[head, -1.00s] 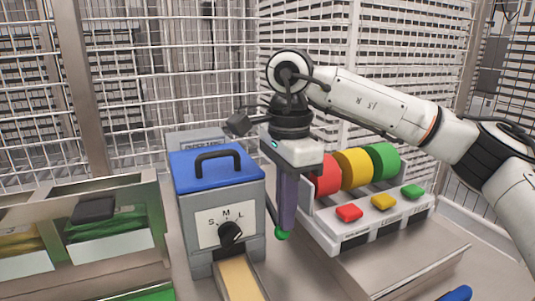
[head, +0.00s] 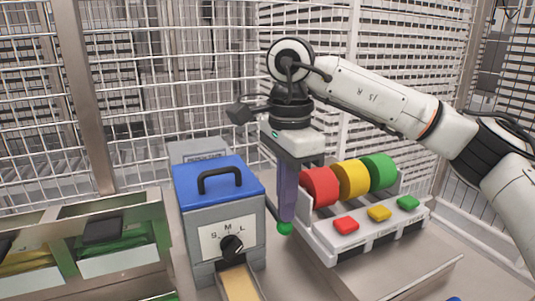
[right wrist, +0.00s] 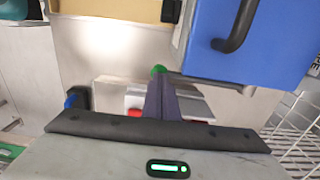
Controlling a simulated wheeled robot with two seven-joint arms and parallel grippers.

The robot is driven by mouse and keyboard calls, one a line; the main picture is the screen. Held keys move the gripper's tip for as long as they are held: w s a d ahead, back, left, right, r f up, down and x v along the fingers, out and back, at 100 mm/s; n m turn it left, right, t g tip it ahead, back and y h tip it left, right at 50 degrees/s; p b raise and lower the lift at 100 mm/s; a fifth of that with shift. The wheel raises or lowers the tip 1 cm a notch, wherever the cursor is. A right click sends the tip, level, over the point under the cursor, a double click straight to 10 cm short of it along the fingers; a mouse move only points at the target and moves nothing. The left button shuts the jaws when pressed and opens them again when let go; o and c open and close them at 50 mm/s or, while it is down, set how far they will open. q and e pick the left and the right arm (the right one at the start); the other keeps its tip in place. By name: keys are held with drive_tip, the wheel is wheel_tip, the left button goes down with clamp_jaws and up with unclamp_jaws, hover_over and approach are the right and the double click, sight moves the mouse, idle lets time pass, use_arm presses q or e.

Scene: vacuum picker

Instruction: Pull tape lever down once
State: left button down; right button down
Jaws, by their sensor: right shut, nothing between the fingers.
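The tape machine (head: 217,188) is a grey box with a blue lid, a black handle and an S-M-L dial (head: 231,246). Its lever shows as a green knob (head: 284,228) on the machine's right side, low down. My right gripper (head: 287,218) is shut and empty, pointing down with its purple fingertips just at or above the green knob. In the right wrist view the green knob (right wrist: 158,70) shows right at the fingertips; whether they touch cannot be told. Most of the lever's arm is hidden behind the fingers. My left gripper is not in view.
Right of the machine stands a rack with red (head: 320,187), yellow (head: 351,179) and green (head: 379,171) tape rolls and coloured buttons (head: 379,213). A tan strip (head: 240,284) comes out of the machine's front. Bins (head: 120,262) stand at left; wire mesh closes the back.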

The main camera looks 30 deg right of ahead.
drive_tip(key=shift+r, duration=0.7)
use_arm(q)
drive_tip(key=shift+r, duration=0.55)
use_arm(e)
drive_tip(key=shift+f, duration=0.1)
